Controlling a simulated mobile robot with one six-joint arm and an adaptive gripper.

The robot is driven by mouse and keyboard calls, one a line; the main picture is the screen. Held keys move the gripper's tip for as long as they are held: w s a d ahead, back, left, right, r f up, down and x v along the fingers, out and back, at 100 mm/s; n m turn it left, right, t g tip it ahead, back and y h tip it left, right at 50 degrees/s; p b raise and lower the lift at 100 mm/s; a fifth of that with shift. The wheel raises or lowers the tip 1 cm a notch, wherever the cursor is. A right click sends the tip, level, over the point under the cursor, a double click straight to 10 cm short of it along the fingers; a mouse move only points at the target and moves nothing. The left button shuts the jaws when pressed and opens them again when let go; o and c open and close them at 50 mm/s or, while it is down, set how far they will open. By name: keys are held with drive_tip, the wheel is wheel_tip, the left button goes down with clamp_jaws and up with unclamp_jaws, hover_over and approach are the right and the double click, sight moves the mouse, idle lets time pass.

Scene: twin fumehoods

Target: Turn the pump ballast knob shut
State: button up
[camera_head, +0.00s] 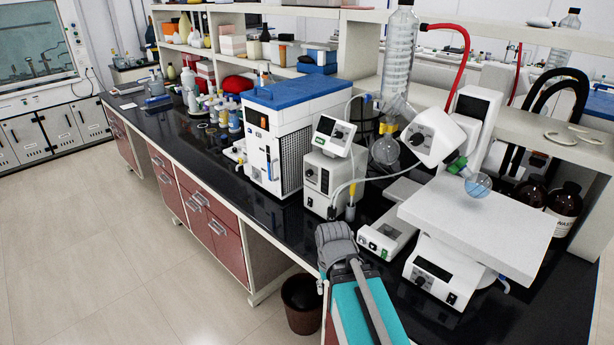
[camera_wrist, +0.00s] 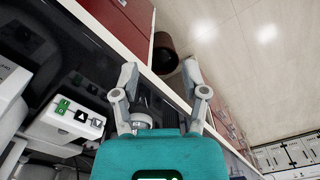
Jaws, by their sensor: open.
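The likely pump is a white boxy unit (camera_head: 318,181) on the black bench, with a controller and small display (camera_head: 334,132) on top. Small dark controls show on its front, but I cannot tell which is the ballast knob. In the wrist view my gripper (camera_wrist: 160,76) is open, its two grey fingers spread with nothing gripped between the tips. The tips appear over the bench's front edge. A round grey part shows beside the left finger's base; I cannot tell what it belongs to. In the head view my arm is in front of the bench edge and the fingers are not clear.
A white base with green buttons (camera_head: 376,243) stands right of the pump; it also shows in the wrist view (camera_wrist: 76,116). The rotary evaporator's heating base (camera_head: 447,277) is further right. A blue-topped chiller (camera_head: 290,135) stands left. A dark bin (camera_head: 302,305) is on the floor.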

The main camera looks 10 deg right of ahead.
drive_tip(key=shift+d, duration=0.2)
drive_tip(key=shift+o, duration=1.1)
drive_tip(key=w+d+f+m+t+h+b, duration=0.15)
drive_tip(key=w+m+h+b, duration=0.55)
drive_tip(key=w, duration=1.2)
drive_tip(key=w+a+r+t+h+b, duration=0.1)
drive_tip(key=w+a+r+t+h, duration=0.1)
drive_tip(key=w, duration=0.4)
drive_tip(key=w+a+r+m+t+h+b, duration=0.1)
drive_tip(key=w+a+r+t+h+b, duration=0.1)
drive_tip(key=w+a, duration=0.4)
drive_tip(key=w+a+r+m+t+h+b, duration=0.1)
drive_tip(key=w+a+r+t+h, duration=0.3)
drive_tip(key=w, duration=0.3)
drive_tip(key=shift+r, duration=0.3)
drive_tip(key=shift+d, duration=0.1)
